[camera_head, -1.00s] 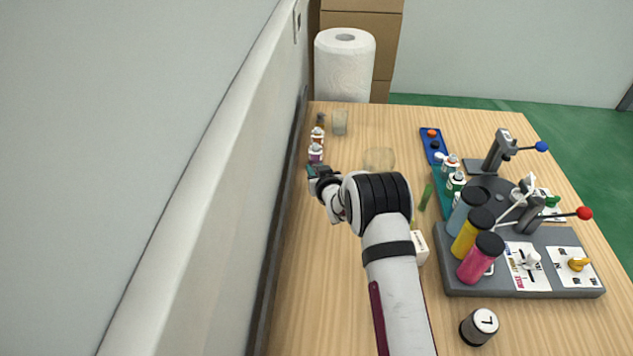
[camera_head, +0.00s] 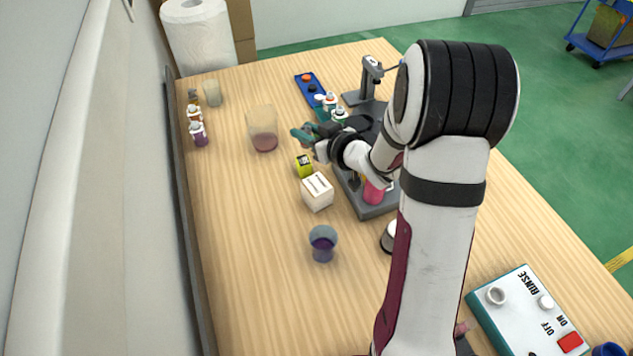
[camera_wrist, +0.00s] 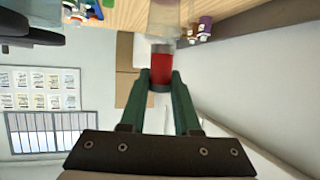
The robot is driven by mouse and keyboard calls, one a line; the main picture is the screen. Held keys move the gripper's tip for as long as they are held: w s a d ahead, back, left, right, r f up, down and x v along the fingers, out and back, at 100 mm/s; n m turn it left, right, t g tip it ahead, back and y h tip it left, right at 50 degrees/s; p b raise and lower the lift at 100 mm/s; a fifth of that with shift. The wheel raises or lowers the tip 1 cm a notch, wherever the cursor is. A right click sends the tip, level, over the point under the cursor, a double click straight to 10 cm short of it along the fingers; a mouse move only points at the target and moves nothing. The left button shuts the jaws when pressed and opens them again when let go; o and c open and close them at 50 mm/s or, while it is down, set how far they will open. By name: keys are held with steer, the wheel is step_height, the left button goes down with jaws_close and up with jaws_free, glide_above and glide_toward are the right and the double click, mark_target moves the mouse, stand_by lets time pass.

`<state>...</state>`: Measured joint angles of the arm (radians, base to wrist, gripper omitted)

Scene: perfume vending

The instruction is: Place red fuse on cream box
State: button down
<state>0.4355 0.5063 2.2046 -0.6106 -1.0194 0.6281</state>
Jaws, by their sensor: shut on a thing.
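The cream box (camera_head: 317,193) stands on the table in the head view, with dark slots on its top. My gripper (camera_head: 303,137) is above and behind it, beyond a small yellow-green block (camera_head: 304,166). In the wrist view my gripper (camera_wrist: 161,84) is shut on the red fuse (camera_wrist: 162,76), a red cylinder with a dark end between the green fingers. The fuse is apart from the box. It is mostly hidden by the fingers in the head view.
A clear beaker (camera_head: 262,120) with dark pink contents stands left of my gripper. A cup with purple contents (camera_head: 322,245) is in front of the box. A grey station is at the right, partly behind my arm. The left front table is clear.

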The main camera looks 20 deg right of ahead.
mark_target(318, 185)
steer(key=s+f, duration=0.1)
steer(key=f, duration=0.2)
steer(key=s+f, duration=0.1)
steer(key=f, duration=0.2)
steer(key=s+d+f, duration=0.1)
steer(key=s+f, duration=0.1)
steer(key=f, duration=0.1)
steer(key=shift+f, duration=0.2)
steer(key=c, duration=0.6)
jaws_free()
steer(key=shift+f, duration=0.15)
steer(key=shift+c, duration=0.2)
steer(key=shift+d+r, duration=0.1)
steer(key=shift+r, duration=0.1)
steer(key=v, duration=1.2)
